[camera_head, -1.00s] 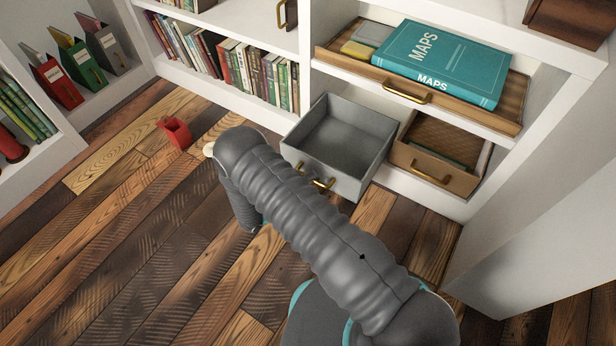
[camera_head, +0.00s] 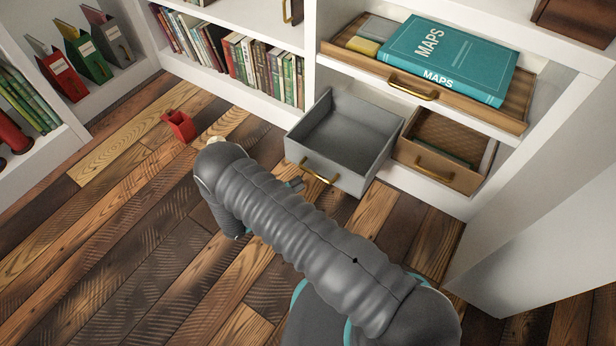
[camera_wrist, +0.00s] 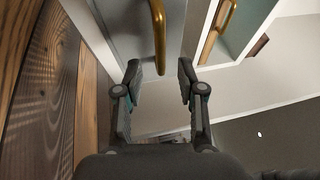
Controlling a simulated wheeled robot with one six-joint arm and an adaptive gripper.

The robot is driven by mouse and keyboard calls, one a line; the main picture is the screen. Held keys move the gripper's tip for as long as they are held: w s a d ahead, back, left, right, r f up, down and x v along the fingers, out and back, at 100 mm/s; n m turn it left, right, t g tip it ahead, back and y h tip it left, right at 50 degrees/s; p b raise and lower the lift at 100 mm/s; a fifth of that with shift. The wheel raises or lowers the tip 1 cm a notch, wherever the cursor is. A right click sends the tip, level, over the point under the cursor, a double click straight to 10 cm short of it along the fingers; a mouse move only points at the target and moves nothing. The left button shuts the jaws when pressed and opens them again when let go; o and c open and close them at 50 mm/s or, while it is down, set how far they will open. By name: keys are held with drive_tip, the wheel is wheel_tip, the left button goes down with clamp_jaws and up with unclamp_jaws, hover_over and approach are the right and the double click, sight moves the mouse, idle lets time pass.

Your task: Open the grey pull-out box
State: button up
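The grey pull-out box (camera_head: 345,130) stands well out of the lower shelf in the head view, its empty inside showing. Its brass handle (camera_head: 319,173) is on the front panel and is uncovered. In the wrist view the grey front (camera_wrist: 128,25) and the brass handle (camera_wrist: 159,40) show ahead of the fingers. My gripper (camera_wrist: 158,70) is open, with a finger to each side of the handle's lower end and a gap on both sides. In the head view my arm hides most of the gripper; a fingertip shows just left of the handle.
A brown box (camera_head: 438,160) with a brass handle stands right of the grey one. Above is a wooden tray (camera_head: 400,85) carrying a teal maps book (camera_head: 450,60). A small red object (camera_head: 180,126) lies on the plank floor. The floor at left is mostly clear.

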drive_tip(key=v, duration=0.5)
idle(0.6)
